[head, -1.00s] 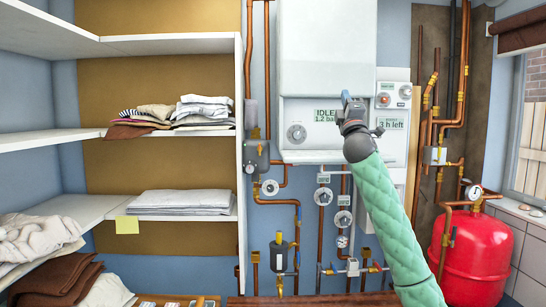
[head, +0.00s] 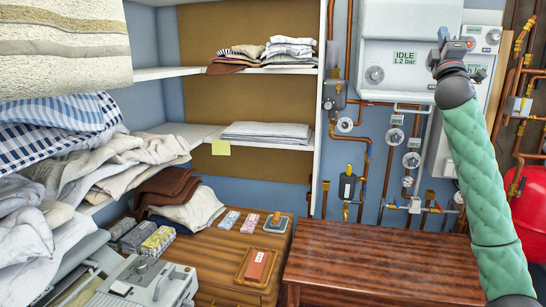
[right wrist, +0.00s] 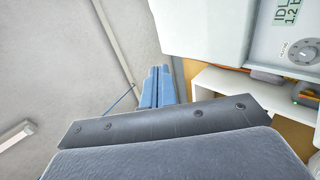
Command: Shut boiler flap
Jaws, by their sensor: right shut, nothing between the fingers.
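The white boiler (head: 410,18) hangs on the blue wall at the upper right. Its control panel (head: 390,80), with a knob and a display reading IDLE 1.2 bar, is uncovered. A pale bar (head: 412,108) shows below the panel; I cannot tell whether it belongs to the flap. My right gripper (head: 443,36) is raised in front of the panel's right side, shut and empty. In the right wrist view its blue fingers (right wrist: 155,86) are together, left of the boiler (right wrist: 205,28). I cannot see contact with the boiler. My left gripper is out of view.
A grey control box (head: 484,38) stands right of the boiler. Copper pipes and gauges (head: 411,160) fill the wall below. A bare wooden table (head: 380,268) is at the lower right. Shelves with laundry (head: 270,130) and a grey machine (head: 150,283) are on the left.

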